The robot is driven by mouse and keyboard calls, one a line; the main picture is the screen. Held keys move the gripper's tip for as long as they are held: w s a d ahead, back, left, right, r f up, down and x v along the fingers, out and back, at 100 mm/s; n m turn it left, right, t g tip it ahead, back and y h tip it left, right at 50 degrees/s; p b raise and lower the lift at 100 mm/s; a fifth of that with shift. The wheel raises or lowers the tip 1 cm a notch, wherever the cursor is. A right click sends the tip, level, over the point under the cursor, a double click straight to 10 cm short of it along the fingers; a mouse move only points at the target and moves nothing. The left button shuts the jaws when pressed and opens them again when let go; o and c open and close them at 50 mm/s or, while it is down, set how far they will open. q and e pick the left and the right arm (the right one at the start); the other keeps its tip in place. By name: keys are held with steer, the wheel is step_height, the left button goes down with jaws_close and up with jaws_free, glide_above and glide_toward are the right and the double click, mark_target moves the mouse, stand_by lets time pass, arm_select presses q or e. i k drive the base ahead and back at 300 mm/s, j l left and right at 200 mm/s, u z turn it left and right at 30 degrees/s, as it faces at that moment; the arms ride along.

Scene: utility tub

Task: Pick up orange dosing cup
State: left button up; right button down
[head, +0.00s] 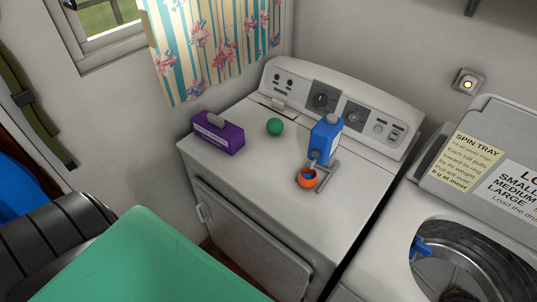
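The orange dosing cup (307,178) stands on the front part of the white dryer top, just in front of a blue bottle (325,139). Something blue shows inside the cup. A grey bracket or stand (326,178) is close to the cup's right side and reaches back under the bottle; I cannot tell whether it touches the cup. Neither of my grippers shows in the head view.
The dryer top (262,176) also holds a purple box (218,136) and a green ball (275,127). Its front is clear. An open washer drum (465,268) with a blue item (421,247) is at right. A green surface (145,262) fills the lower left.

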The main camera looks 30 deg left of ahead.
mark_target(307, 179)
steer(key=u, duration=0.7)
steer(key=j+z, duration=0.25)
steer(key=k+l, duration=0.05)
